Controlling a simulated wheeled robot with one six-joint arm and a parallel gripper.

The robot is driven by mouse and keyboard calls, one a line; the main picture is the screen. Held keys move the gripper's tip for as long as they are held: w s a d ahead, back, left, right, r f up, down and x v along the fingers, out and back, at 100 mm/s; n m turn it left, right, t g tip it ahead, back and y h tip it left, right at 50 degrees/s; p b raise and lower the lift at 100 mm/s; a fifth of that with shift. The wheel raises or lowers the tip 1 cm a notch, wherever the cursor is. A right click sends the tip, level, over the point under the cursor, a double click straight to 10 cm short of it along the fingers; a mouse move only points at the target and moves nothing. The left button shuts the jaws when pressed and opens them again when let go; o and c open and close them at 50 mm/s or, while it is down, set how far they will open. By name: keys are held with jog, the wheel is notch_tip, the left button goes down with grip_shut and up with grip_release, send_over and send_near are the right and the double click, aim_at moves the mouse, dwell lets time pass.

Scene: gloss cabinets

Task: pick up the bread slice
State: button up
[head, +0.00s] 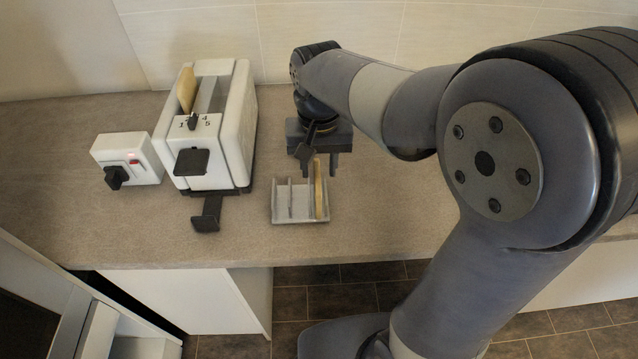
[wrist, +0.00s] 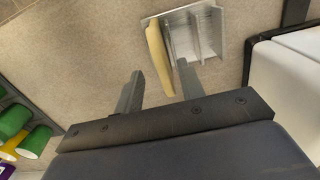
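A bread slice (head: 319,192) stands on edge in the right-hand slot of a small pale rack (head: 291,218) on the counter. In the wrist view the slice (wrist: 157,50) lies along one side of the rack (wrist: 210,30). My gripper (head: 319,168) is open and empty, pointing down at the rack's far end. In the wrist view its two fingers (wrist: 160,72) are on either side of the slice's near end, apart from it. How far the fingertips are above or beside the slice is hard to tell. A second slice (head: 187,88) stands in the white toaster (head: 237,120).
The toaster stands left of the rack, with a black lever (head: 207,213) at its front. A small white box with a black knob (head: 116,177) is farther left. Green and other coloured cups (wrist: 22,125) show in the wrist view. The counter right of the rack is clear.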

aim_at(317, 172)
notch_tip(317, 172, down, 5)
jog(key=shift+w+a+r, duration=0.15)
grip_shut()
dwell(0.4)
